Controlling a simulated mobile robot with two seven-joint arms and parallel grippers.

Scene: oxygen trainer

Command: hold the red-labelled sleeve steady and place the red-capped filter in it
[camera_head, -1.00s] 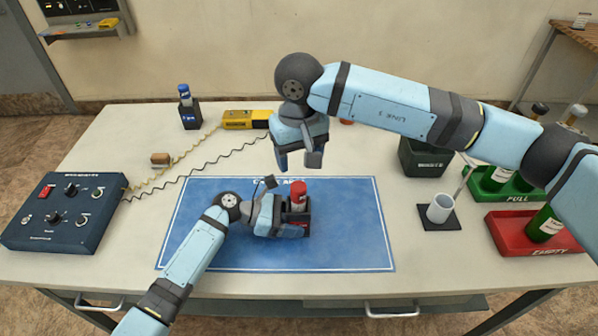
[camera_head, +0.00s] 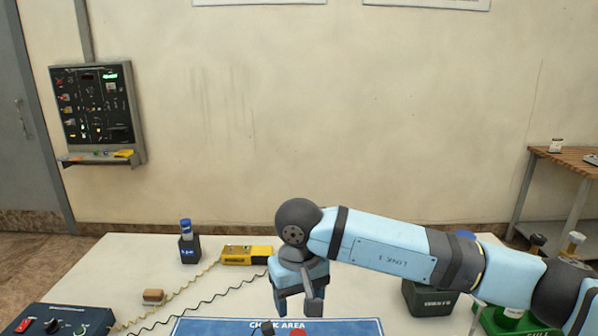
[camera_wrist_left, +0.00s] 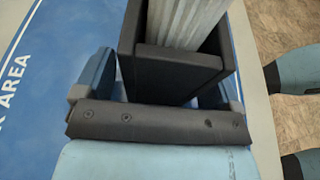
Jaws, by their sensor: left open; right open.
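In the left wrist view a pale ribbed filter (camera_wrist_left: 185,22) stands inside a dark square sleeve (camera_wrist_left: 178,73). My left gripper (camera_wrist_left: 158,92) is open, with one blue finger on each side of the sleeve; whether they touch it is unclear. The sleeve's label does not show. In the head view only the top of the red cap (camera_head: 298,333) shows at the bottom edge. The sleeve and left gripper are mostly below that picture. My right gripper (camera_head: 298,304) is open and empty, above the far edge of the mat.
The blue mat (camera_head: 350,328) is mostly cut off. A blue-capped filter (camera_head: 186,228) stands in another dark sleeve (camera_head: 189,251) at the back left, near a yellow device (camera_head: 246,256) with cords. A dark bin (camera_head: 428,300) and green tray (camera_head: 490,322) are to the right.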

